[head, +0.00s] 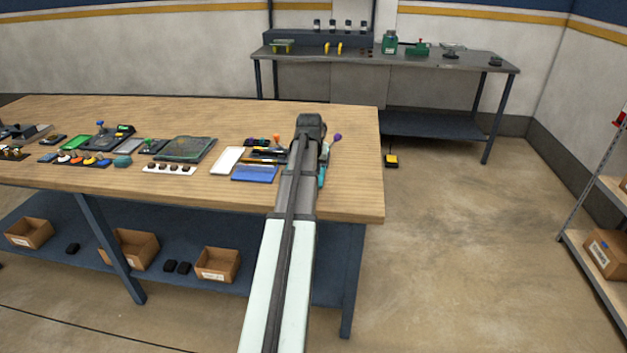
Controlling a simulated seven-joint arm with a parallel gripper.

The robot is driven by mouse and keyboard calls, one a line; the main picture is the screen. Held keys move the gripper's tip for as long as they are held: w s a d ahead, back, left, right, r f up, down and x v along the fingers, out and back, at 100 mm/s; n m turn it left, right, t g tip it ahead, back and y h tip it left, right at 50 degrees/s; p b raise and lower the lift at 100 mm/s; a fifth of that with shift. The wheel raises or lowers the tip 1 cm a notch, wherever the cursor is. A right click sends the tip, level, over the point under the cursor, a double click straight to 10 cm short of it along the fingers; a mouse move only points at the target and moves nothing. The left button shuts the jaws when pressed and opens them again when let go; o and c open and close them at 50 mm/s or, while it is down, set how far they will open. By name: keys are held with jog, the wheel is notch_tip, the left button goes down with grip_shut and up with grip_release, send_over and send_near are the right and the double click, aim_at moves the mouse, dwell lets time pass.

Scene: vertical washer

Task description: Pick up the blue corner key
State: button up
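My arm reaches forward from the bottom of the head view over the right part of the wooden table. My gripper (311,124) is at its far end, small and dark, and its fingers cannot be made out. I cannot pick out a blue corner key for certain. A flat blue rectangular piece (254,174) lies just left of my arm. A teal piece (322,177) shows partly at the arm's right edge, beside a purple ball-topped item (337,138). The arm hides the tabletop beneath it.
The wooden table (355,190) holds a white flat piece (227,160), a dark green board (186,148) and several small parts to the left. Its right edge is close to my arm. A grey bench (470,63) stands behind. Cardboard boxes (218,263) sit on the lower shelf.

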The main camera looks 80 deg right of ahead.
jog(key=shift+x, duration=2.6)
jog(key=shift+a, duration=0.15)
grip_shut()
